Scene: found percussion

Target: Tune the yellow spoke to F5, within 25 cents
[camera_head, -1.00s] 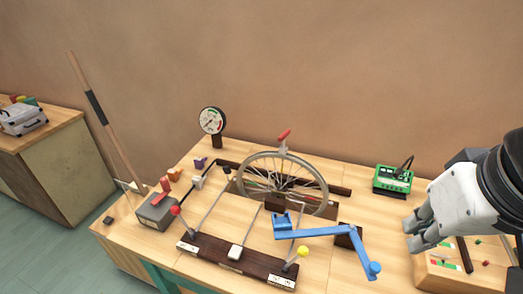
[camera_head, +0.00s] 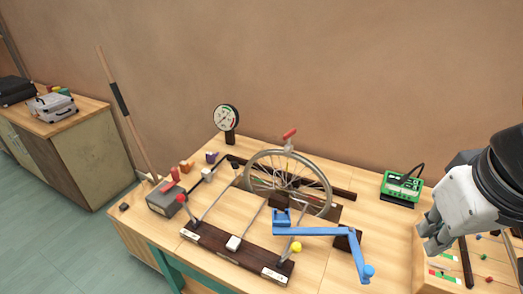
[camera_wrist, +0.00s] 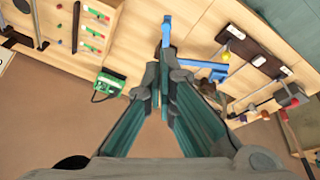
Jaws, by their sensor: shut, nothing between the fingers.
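A bicycle wheel (camera_head: 252,172) stands upright in a stand on the wooden bench, with a red-handled piece (camera_head: 290,134) at its top. I cannot pick out a yellow spoke among its thin spokes. A yellow ball (camera_head: 296,247) sits at the right end of the dark base bar (camera_head: 210,247) in front. A green tuner-like box (camera_head: 400,187) stands at the back right. My gripper (camera_head: 432,245) is shut and empty at the right, above the bench.
A round dial gauge (camera_head: 227,118) stands at the back left. A grey box with a red lever (camera_head: 165,199) and a leaning wooden stick (camera_head: 125,110) are at the left. A panel with coloured marks (camera_head: 445,275) lies beneath my gripper. A side cabinet holds a silver case (camera_head: 52,106).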

